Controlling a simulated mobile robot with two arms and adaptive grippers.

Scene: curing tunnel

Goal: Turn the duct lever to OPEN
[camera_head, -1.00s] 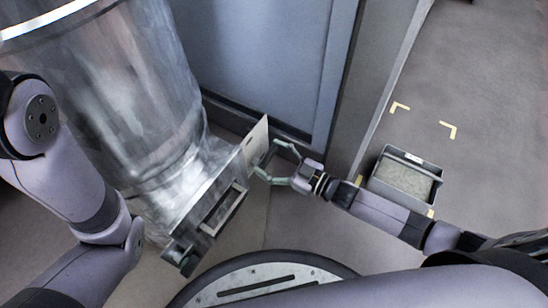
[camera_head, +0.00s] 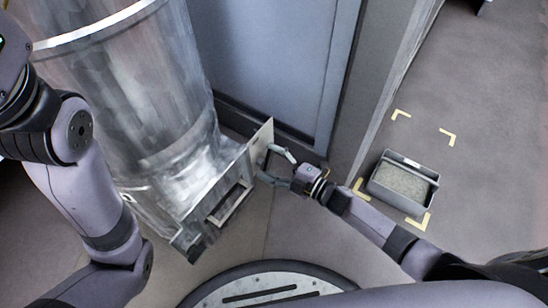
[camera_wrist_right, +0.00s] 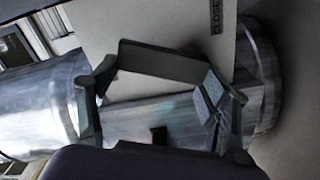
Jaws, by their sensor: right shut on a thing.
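A shiny metal duct (camera_head: 130,95) stands at the left in the head view, with a box-like fitting (camera_head: 222,205) at its lower end. A pale upright plate (camera_head: 262,137) is on the fitting's right side. In the right wrist view the plate (camera_wrist_right: 180,25) carries a dark label reading "CLOSE", partly cut off. The duct lever (camera_wrist_right: 158,61), a dark flat bar, lies in front of the plate. My right gripper (camera_head: 267,163) is at the plate, its fingers shut on the lever at both ends. The head view hardly shows the lever. My left gripper is out of view.
A blue-grey panel (camera_head: 265,60) and its post stand close behind my right gripper. A grey bin (camera_head: 402,184) with pale contents sits on the floor at the right, among yellow corner marks. The floor beyond it is clear.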

